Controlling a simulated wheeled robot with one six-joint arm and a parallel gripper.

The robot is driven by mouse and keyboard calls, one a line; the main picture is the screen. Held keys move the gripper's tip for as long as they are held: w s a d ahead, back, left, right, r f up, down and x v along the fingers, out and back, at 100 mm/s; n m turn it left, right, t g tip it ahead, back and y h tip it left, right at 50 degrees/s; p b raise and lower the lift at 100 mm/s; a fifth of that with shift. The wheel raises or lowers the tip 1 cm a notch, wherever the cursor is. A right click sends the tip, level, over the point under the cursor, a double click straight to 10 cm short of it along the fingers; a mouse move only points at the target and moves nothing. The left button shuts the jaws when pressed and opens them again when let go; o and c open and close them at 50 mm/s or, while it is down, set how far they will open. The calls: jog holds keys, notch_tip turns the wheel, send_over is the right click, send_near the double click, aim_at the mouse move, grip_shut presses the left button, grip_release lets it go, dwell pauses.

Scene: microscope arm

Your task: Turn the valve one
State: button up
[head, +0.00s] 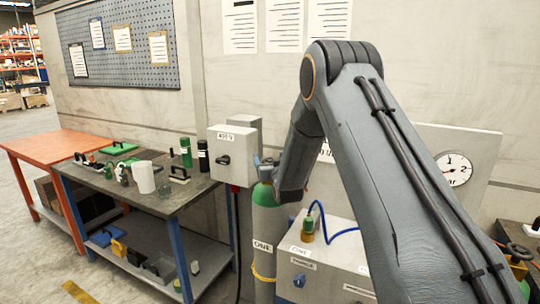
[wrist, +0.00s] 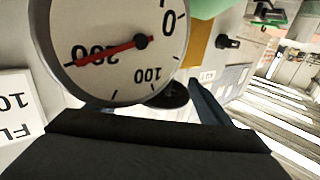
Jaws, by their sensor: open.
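The grey cylinder with a green shoulder and the label ONE (head: 266,226) stands upright beside the grey cabinet. My gripper (head: 264,164) is at the top of this cylinder, its blue-grey fingers apart. The valve itself is hidden behind my gripper and wrist in the head view. In the wrist view a round pressure gauge (wrist: 110,68) with a red needle near 200 fills the upper left. A dark round part, perhaps the valve knob (wrist: 174,97), shows below it, beside one finger. I cannot tell whether the fingers touch it.
A grey switch box (head: 231,156) hangs on the wall just left of the cylinder. A workbench (head: 186,196) with bottles and tools stands further left. A grey cabinet (head: 325,268) with a blue hose (head: 344,232) is right of the cylinder. A wall gauge (head: 455,169) is behind my arm.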

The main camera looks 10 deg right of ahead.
jog(key=shift+w+a, duration=0.1)
jog(key=shift+w, duration=0.75)
jog(key=c, duration=1.1)
jog(key=shift+y, duration=0.3)
jog(key=shift+a+n+y+b, duration=0.25)
jog(key=shift+n+y+b, duration=0.75)
jog(key=shift+y+b, duration=0.25)
jog(key=shift+s+a+n+g+y+b, duration=0.1)
jog(key=shift+a+n+g+y+b, duration=0.15)
jog(key=shift+n+g+y+b, duration=0.45)
jog(key=shift+s+a+n+g+y+b, duration=0.15)
jog(key=shift+n+y, duration=0.35)
jog(key=shift+y, duration=0.5)
jog(key=shift+s+a+n+g+y+b, duration=0.1)
jog(key=shift+a+n+g+y+b, duration=0.2)
jog(key=shift+n+g+y+b, duration=0.4)
jog(key=shift+t, duration=0.25)
